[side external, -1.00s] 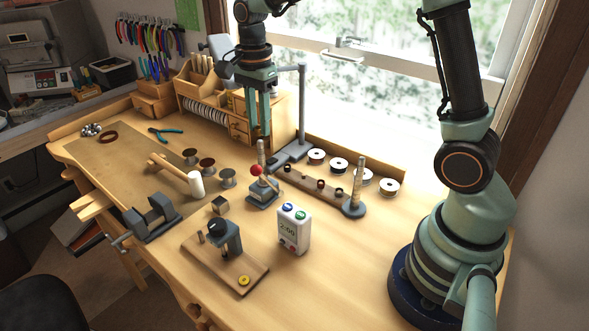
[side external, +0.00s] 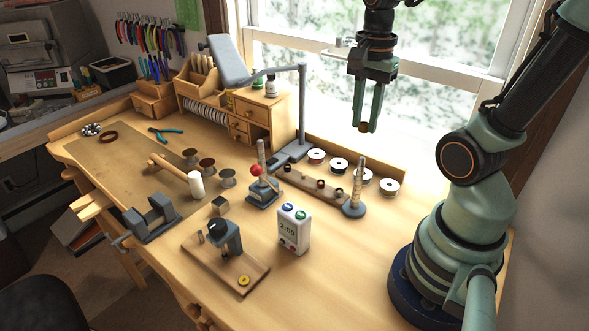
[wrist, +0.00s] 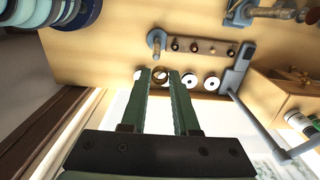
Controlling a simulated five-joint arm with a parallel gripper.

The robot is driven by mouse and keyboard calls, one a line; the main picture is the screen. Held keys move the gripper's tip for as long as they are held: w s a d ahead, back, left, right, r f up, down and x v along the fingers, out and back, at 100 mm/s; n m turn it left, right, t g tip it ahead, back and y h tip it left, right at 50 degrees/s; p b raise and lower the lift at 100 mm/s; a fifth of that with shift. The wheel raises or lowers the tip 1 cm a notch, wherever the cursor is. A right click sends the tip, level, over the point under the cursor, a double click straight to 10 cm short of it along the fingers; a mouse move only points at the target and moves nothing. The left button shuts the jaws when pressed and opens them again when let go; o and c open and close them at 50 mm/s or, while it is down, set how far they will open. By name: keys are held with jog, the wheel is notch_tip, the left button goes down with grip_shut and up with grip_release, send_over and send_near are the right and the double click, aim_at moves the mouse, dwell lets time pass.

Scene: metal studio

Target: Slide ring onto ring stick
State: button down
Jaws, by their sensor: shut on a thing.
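My gripper (side external: 366,128) is raised above the back right of the bench, in front of the window. It is shut on a small brown ring (wrist: 160,77), which shows between the fingertips in the wrist view. A tapered ring stick (side external: 358,175) stands upright on a round grey base at the back right. My gripper is above and apart from it in the side view. The stick also shows just beyond the fingertips in the wrist view (wrist: 157,42). A second upright stick (side external: 261,155), with a square base and red-knobbed lever, stands to its left.
A wooden strip (side external: 327,196) with several small rings lies between the two sticks. Several white-faced spools (side external: 339,164) line the back edge. A grey lamp post (side external: 302,100) rises left of my gripper. A white timer box (side external: 293,229) stands in front.

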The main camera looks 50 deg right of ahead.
jog(key=shift+s+f, duration=0.2)
jog(key=shift+s, duration=0.2)
jog(key=shift+f, duration=2.3)
jog(key=shift+f, duration=1.65)
jog(key=c, duration=0.6)
grip_release()
jog(key=shift+r, duration=0.1)
notch_tip(320, 180, up, 12)
